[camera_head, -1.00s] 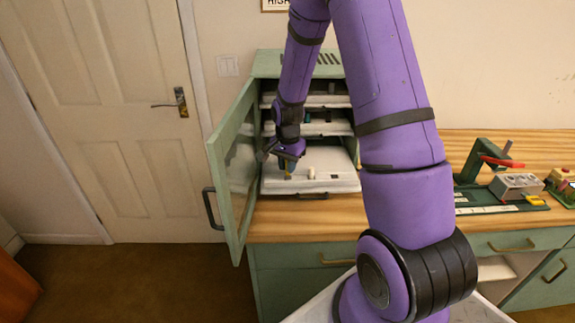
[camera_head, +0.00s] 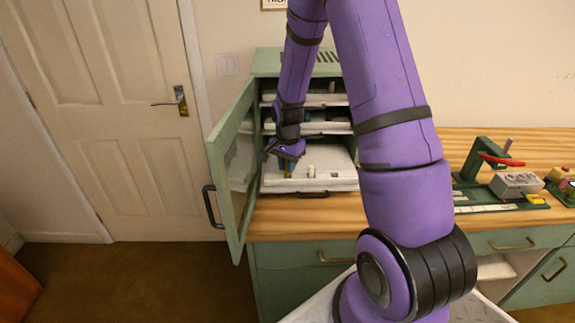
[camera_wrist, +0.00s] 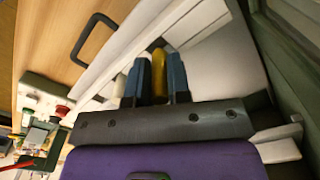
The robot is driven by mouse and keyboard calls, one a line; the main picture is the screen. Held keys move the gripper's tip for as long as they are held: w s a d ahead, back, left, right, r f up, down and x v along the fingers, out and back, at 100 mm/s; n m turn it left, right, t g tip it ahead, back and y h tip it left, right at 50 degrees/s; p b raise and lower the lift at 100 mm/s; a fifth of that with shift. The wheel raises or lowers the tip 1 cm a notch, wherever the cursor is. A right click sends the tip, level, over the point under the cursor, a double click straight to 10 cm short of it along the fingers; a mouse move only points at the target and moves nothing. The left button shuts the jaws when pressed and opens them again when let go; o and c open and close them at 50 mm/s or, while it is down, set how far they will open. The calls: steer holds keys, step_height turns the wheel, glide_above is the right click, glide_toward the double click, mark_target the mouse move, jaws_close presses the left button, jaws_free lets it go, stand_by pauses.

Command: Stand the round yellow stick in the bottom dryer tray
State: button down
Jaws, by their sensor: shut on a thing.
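The round yellow stick (camera_wrist: 159,64) stands between the two blue fingers of my gripper (camera_wrist: 159,80) in the wrist view. My gripper is shut on it. In the head view my gripper (camera_head: 287,168) is over the left part of the bottom dryer tray (camera_head: 345,184), inside the open green dryer (camera_head: 262,62). The stick is very small there, and its lower end is hard to make out, so I cannot tell whether it touches the tray. A short white stick (camera_head: 311,171) stands on the tray just right of my gripper.
The dryer's green door (camera_head: 233,170) is swung open at the left, close to my arm. Two upper trays hang above the bottom one. At the right of the wooden counter (camera_head: 420,208) is a green press with a red handle (camera_head: 502,161).

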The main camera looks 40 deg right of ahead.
steer(key=shift+f, duration=1.1)
stand_by(0.6)
steer(key=c, duration=1)
jaws_free()
steer(key=shift+r, duration=4)
steer(key=shift+r, duration=0.1)
